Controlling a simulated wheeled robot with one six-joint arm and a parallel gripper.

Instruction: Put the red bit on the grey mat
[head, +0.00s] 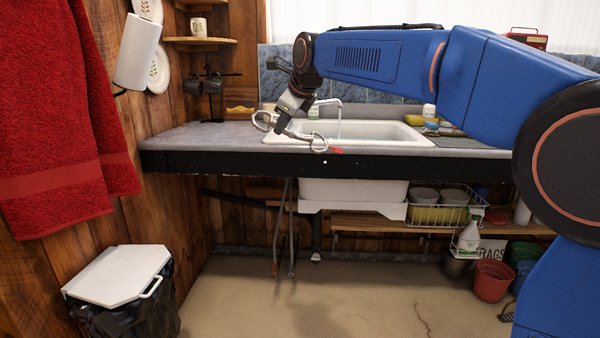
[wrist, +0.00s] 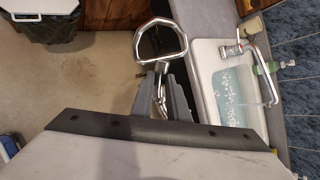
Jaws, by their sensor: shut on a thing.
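My gripper (head: 284,122) is shut on a metal bit (head: 262,121) above the counter's front edge, left of the sink. I cannot tell whether that patch belongs to the held bit. In the wrist view, a large steel ring (wrist: 137,42) of the bit sticks out past my gripper's fingers (wrist: 163,72). A dark grey ribbed mat (head: 455,142) lies on the counter right of the sink, partly behind my arm.
The white sink (head: 385,131) with its tap (head: 339,112) fills the middle of the counter (head: 190,138). A yellow sponge (head: 415,120) and bottles stand behind it. Dark mugs (head: 213,85) hang at the back left. The counter's left part is clear.

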